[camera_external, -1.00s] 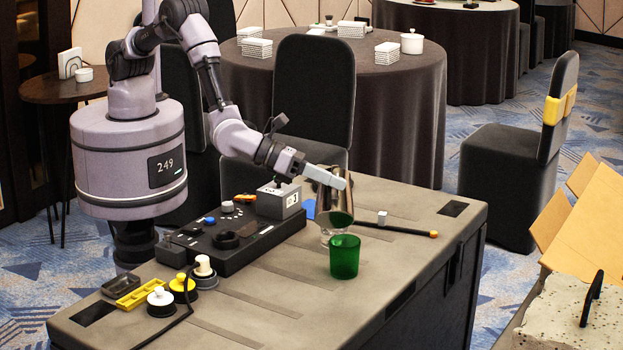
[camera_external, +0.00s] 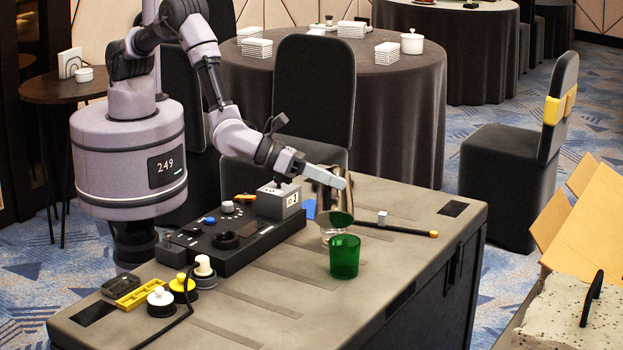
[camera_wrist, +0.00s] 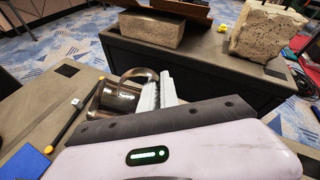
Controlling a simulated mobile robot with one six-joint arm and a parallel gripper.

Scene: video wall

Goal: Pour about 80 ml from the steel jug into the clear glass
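The steel jug (camera_external: 325,198) is in my gripper (camera_external: 336,180), tilted with its mouth toward the camera over the worktop. A dark green patch shows at its mouth; I cannot tell whether it is liquid or a reflection. In the wrist view the jug (camera_wrist: 118,98) sits left of the pale gripper fingers (camera_wrist: 160,92), which close on its handle side.
A black rod with an orange tip (camera_external: 398,229) lies to the right, near a small grey cube (camera_external: 382,217). A black panel with knobs (camera_external: 232,237) is left.

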